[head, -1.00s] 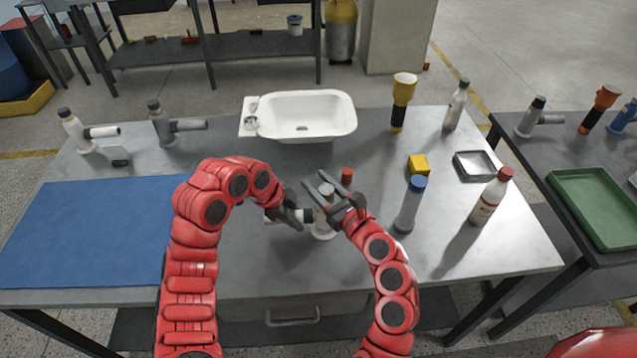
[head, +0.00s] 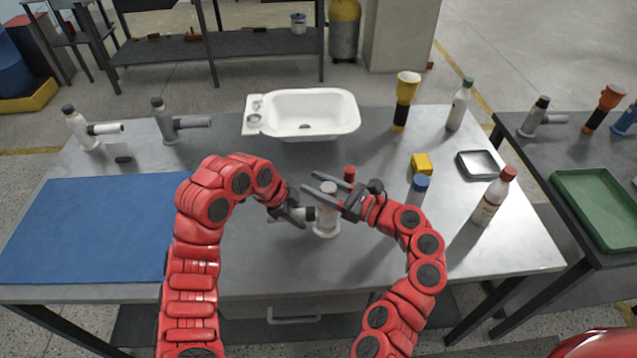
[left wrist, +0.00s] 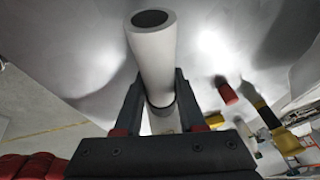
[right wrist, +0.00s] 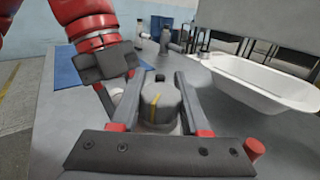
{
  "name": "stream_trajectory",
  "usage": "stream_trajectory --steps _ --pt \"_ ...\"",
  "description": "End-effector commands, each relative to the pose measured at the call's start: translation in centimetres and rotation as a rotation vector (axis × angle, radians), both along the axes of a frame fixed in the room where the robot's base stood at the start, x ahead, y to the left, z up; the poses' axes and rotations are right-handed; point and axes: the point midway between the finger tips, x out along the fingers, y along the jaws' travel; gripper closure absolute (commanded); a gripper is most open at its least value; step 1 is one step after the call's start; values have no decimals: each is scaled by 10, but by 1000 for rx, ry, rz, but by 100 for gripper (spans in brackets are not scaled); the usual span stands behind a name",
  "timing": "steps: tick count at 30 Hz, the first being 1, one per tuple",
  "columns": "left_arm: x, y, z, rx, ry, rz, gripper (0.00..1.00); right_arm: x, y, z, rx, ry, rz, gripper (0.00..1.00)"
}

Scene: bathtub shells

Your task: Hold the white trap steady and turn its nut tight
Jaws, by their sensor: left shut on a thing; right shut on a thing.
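The white trap (head: 327,228) stands upright on the grey table between my arms, with a side pipe pointing left. My left gripper (head: 292,214) is shut on that side pipe, which shows as a white tube with a dark open end in the left wrist view (left wrist: 153,50). My right gripper (head: 318,187) is around the trap's top and shut on the grey nut, which has a yellow mark in the right wrist view (right wrist: 160,104). The fingers lie on either side of the nut.
A red-capped object (head: 349,174) stands close behind my right gripper. A white basin (head: 305,112) lies at the back. A blue mat (head: 90,230) covers the left. The front middle of the table is clear.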

Motion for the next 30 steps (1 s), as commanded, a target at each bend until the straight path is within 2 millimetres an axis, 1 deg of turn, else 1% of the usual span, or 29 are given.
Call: stream_trajectory --steps 1,7,8,9,12,25,30 --pt "1 0 0 0 -1 2 100 -1 1 -2 -2 5 4 100" --pt "1 0 0 0 -1 2 100 -1 1 -2 -2 5 3 100" --pt "1 0 0 0 -1 2 100 -1 1 -2 -2 5 3 49" --pt "1 0 0 -1 -1 3 100 -1 1 -2 -2 5 3 42" --pt "0 0 0 1 -1 1 100 -1 1 -1 -1 3 3 25" --pt "0 0 0 1 1 2 100 -1 2 1 1 0 1 25" --pt "0 0 -1 1 1 2 100 0 2 -1 0 3 -48 25"
